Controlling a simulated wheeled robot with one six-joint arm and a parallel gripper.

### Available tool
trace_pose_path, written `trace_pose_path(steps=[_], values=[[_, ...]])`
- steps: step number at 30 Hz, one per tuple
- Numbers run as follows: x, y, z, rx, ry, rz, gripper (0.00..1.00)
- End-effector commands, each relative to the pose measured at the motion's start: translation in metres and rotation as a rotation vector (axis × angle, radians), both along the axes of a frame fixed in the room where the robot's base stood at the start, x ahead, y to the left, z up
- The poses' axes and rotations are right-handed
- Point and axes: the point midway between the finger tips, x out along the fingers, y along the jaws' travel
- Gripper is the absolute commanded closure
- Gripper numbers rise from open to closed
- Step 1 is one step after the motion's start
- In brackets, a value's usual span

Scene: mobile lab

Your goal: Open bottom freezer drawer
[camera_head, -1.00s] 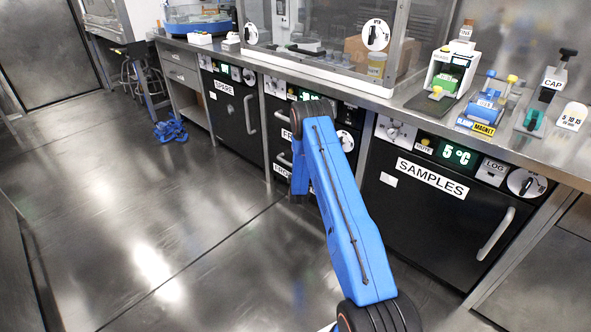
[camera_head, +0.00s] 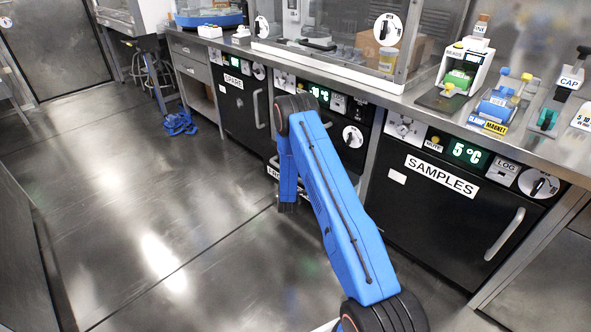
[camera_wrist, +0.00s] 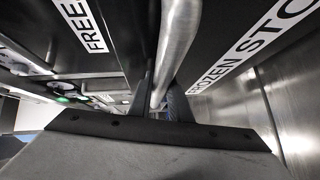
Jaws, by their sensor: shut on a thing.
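The freezer unit is black and stands between the SPARE and SAMPLES cabinets, mostly hidden behind my blue arm in the head view. The bottom drawer front (camera_head: 272,172) shows only as a piece of white label left of the arm. In the wrist view, its FROZEN STO... label (camera_wrist: 250,50) is at the right and a FREE... label (camera_wrist: 80,22) at upper left. A round metal handle (camera_wrist: 178,40) runs down between the fingers of my gripper (camera_wrist: 163,100), which is shut on it. In the head view the fingertips are hidden.
The SAMPLES cabinet (camera_head: 450,200) is closed at right, the SPARE cabinet (camera_head: 240,110) closed at left. The steel bench (camera_head: 410,95) above carries lab devices. Blue coiled material (camera_head: 178,123) lies on the floor. Open floor (camera_head: 150,220) spreads left of the arm.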

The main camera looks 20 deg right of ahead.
Motion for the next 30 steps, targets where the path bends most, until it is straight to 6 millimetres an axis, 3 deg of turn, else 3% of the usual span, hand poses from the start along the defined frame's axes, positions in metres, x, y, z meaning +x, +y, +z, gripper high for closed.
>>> trace_pose_path(steps=[30], values=[[-0.066,0.181,-0.001,0.001,0.003,0.003,1.0]])
